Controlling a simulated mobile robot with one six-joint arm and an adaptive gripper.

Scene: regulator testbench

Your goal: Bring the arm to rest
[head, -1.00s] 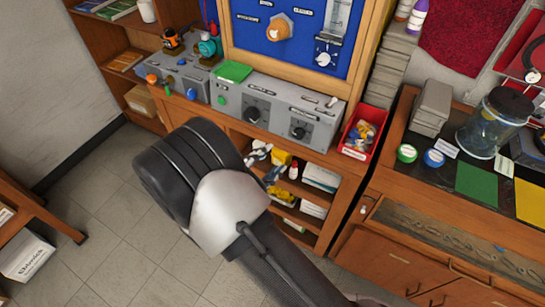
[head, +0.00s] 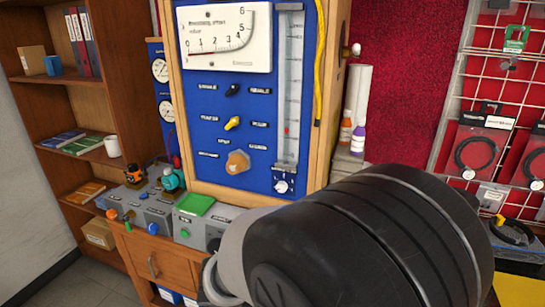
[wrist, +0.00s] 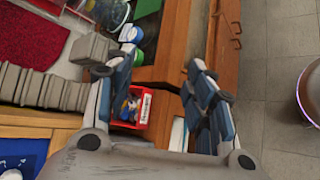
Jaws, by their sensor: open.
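My gripper (wrist: 163,58) shows in the wrist view, its two blue-and-grey fingers spread apart with nothing between them. Behind the fingers are the wooden cabinet front (wrist: 170,45) and a red bin (wrist: 130,108) of small parts, partly covered by the left finger. In the head view my dark rounded arm link fills the lower right, and the gripper itself is out of sight there.
The blue gauge panel (head: 262,100) stands behind the grey control boxes (head: 150,207). A bookshelf (head: 95,105) is at left. Bottles (head: 358,139) and a wire rack with hanging goods (head: 500,65) are at right. In the wrist view, open floor (wrist: 285,50) lies at right.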

